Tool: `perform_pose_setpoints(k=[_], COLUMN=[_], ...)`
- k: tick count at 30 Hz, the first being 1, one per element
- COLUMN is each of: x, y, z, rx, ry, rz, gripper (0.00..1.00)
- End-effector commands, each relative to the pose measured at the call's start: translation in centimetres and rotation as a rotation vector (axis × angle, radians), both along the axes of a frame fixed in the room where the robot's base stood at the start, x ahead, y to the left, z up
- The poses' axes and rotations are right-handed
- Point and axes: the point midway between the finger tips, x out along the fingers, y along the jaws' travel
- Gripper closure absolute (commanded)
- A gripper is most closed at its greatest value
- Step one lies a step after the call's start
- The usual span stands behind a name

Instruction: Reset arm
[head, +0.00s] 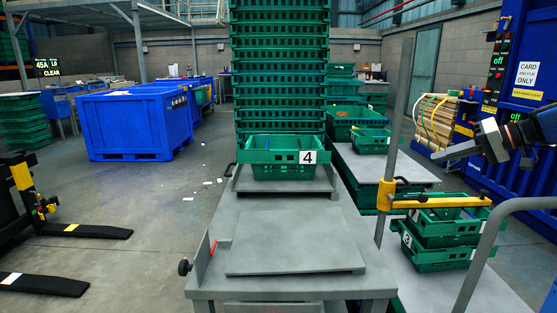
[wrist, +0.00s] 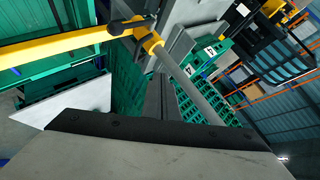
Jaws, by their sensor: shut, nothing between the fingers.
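My gripper (head: 437,156) is at the right of the head view, raised in the air and pointing left. Its fingers are shut with nothing between them. It is to the right of the upright grey post and above the yellow bar (head: 440,201). In the wrist view the shut fingers (wrist: 160,82) show at the middle, and the yellow bar (wrist: 55,48) and grey post cross the picture beyond them. I cannot tell how close the fingers are to the post.
A green crate marked 4 (head: 282,170) stands on the grey bench (head: 225,285), before a tall stack of green crates (head: 280,70). More green crates (head: 440,258) sit below my gripper. A curved grey rail (head: 482,255) stands at the right. Blue bins (head: 130,128) stand left.

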Motion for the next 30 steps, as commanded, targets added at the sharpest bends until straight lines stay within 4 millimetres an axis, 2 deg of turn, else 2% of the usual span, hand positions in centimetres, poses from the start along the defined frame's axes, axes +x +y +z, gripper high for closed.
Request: perform_pose_setpoints(k=[8,17,23,30], x=[-1.2,-3.9,-7.4,-14.3], y=[2.4,6.4,10.3,15.4], z=[-0.8,-2.7,-4.9,-9.1], rx=[-0.028,-0.088,-0.162,-0.317], ry=[0.047,0.130,0.209,0.310], rz=[0.003,0.003,-0.001,-0.022], gripper=[1.00,1.00,1.00,1.00])
